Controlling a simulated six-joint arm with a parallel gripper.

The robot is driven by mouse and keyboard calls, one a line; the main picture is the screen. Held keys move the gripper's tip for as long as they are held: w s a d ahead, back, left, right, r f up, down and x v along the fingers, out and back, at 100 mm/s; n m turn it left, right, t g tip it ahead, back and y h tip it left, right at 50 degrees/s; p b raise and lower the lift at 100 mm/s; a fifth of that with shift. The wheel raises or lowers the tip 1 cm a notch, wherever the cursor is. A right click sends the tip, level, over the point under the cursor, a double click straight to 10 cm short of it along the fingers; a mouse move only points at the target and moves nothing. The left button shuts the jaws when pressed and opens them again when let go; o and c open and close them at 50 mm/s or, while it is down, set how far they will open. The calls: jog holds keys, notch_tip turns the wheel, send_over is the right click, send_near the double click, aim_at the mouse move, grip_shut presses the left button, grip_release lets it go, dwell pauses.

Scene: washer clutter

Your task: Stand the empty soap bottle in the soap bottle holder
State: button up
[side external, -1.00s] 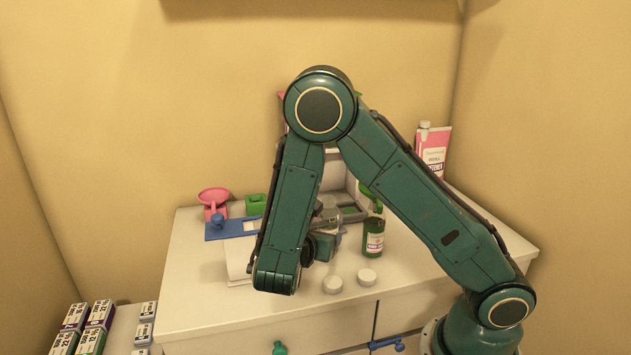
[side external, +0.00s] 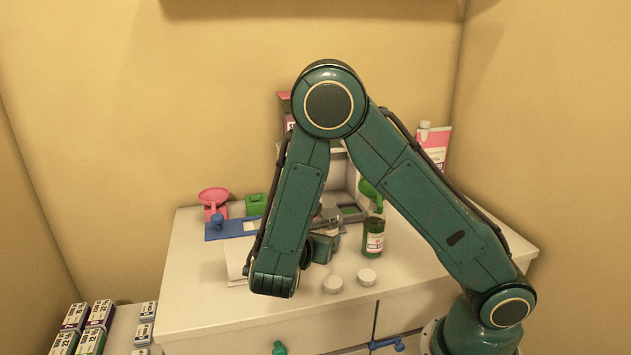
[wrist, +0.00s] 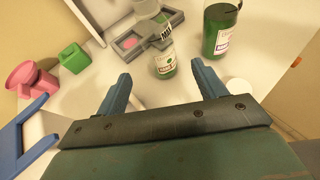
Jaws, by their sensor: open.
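My gripper (wrist: 162,72) is open in the wrist view, its two blue fingers apart with nothing between them. A small clear bottle (wrist: 165,66) with a label and some green showing stands just beyond the fingertips, roughly centred between them. It may be the soap bottle; I cannot tell whether it is empty. A larger dark green labelled bottle (wrist: 221,32) stands to its right, also seen in the side view (side external: 373,240). I cannot tell for sure which thing is the holder; a green square block (wrist: 74,58) and a blue frame (wrist: 22,135) are at left.
A pink funnel-like piece (side external: 214,198) stands at the back left. A pink and white carton (side external: 434,146) stands at the back right. The cabinet top (side external: 195,290) is clear at front left.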

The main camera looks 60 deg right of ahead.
jog(key=s+a+r+m+t+y, duration=0.1)
jog(key=s+a+r+m+y, duration=0.3)
jog(key=s+r+m+y, duration=0.2)
jog(key=s+a+r+m+t+y, duration=0.2)
jog(key=s+a+r+m+y, duration=0.2)
jog(key=s+r+m+y, duration=0.3)
jog(key=s+r+m, duration=0.3)
jog(key=s+m, duration=0.1)
jog(key=m, duration=0.3)
jog(key=shift+o, duration=0.5)
dwell(1.5)
